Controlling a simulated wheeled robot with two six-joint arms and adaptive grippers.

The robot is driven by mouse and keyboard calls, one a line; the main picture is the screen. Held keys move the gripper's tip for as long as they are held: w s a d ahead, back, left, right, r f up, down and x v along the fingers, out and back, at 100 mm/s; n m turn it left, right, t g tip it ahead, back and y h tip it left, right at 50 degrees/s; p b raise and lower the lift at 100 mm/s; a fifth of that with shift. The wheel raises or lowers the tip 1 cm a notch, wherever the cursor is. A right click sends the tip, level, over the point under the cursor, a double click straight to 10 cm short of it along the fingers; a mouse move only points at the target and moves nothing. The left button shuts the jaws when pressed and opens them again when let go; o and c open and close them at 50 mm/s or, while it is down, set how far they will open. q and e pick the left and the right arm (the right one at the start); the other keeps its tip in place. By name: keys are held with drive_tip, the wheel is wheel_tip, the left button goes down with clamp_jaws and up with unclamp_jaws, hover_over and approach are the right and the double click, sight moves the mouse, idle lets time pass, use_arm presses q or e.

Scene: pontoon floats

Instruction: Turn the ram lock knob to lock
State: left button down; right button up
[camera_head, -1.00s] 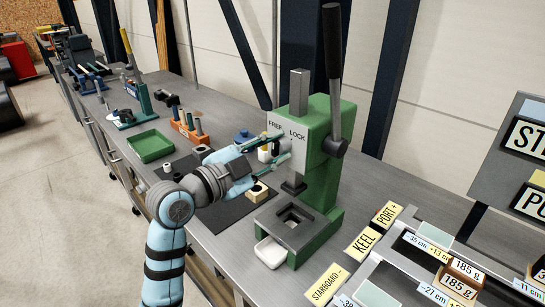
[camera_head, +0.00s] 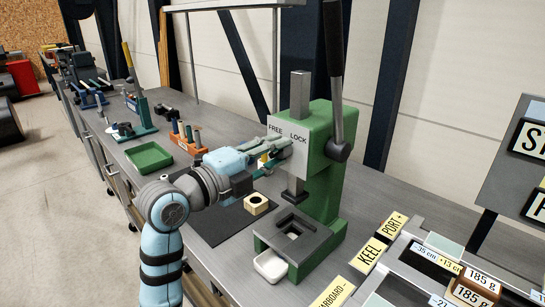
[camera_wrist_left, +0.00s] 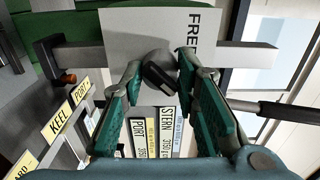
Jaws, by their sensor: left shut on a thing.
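The green arbor press (camera_head: 325,165) stands on the bench, with a pale plate (camera_head: 292,132) marked FREE and LOCK on its head. The ram lock knob (camera_wrist_left: 160,74) is dark and shows between the fingers in the left wrist view; the gripper mostly hides it in the head view. My left gripper (camera_head: 280,148) reaches the plate from the left, its fingers shut on the knob. The fingers also show on both sides of the knob in the left wrist view (camera_wrist_left: 157,68). The knob's exact setting is hard to read. My right gripper is out of view.
The press's long lever (camera_head: 335,75) rises at its right side. A cream block with a hole (camera_head: 255,204) lies on the dark mat below my arm. A white dish (camera_head: 270,266) sits by the press base. A green tray (camera_head: 149,157) and an orange rack (camera_head: 187,145) stand farther left.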

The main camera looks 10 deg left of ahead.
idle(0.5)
use_arm(q)
drive_tip(key=c, duration=1.2)
unclamp_jaws()
drive_tip(key=v, duration=1.1)
drive_tip(key=shift+s+a, duration=0.2)
drive_tip(key=shift+s, duration=0.15)
drive_tip(key=shift+a, duration=0.1)
